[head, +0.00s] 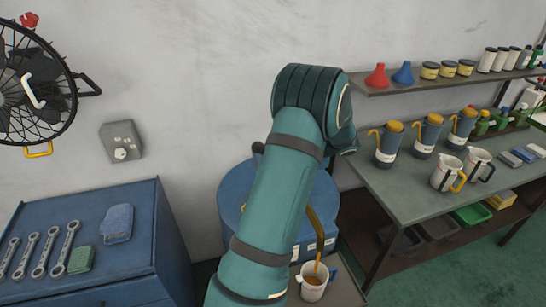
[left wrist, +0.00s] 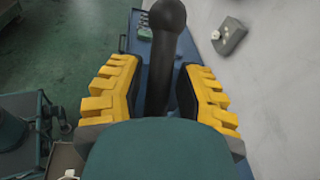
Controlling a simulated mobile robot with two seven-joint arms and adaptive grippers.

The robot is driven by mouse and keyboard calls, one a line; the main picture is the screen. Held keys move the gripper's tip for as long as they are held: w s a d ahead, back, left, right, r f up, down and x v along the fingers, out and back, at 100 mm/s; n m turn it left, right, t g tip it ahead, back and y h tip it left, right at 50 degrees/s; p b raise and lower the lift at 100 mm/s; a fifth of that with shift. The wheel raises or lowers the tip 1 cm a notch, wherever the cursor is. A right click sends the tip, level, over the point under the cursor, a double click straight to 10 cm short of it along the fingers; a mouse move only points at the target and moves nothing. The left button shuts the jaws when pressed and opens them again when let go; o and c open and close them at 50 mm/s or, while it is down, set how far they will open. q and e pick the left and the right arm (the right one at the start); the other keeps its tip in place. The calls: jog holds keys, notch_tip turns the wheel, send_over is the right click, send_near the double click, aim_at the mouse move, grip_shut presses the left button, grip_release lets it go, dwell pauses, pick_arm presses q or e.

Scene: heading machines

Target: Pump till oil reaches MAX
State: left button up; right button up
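A white jug (head: 312,286) with amber oil in it stands low in front of the blue drum (head: 235,195). A yellow-brown spout (head: 316,240) comes down to its mouth. The oil surface shows inside, but I cannot read a MAX mark. My left arm reaches over the drum in the head view and hides its own fingers and most of the pump. In the left wrist view, a dark pump handle with a round knob (left wrist: 167,15) stands between the yellow fingers of my left gripper (left wrist: 157,85). The fingers are apart, with gaps beside the handle. My right gripper is out of view.
A blue cabinet (head: 120,250) with wrenches and cloths stands at left. A caged fan (head: 30,85) and a grey wall box (head: 121,141) are above it. At right, a bench (head: 405,180) holds several oil cans and jugs, below a shelf (head: 420,82) with funnels and jars.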

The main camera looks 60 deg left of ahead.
pick_arm(q)
jog(key=shift+o, duration=0.8)
jog(key=v, duration=1.2)
jog(key=shift+s+a, duration=0.1)
jog(key=shift+a, duration=0.05)
dwell(0.4)
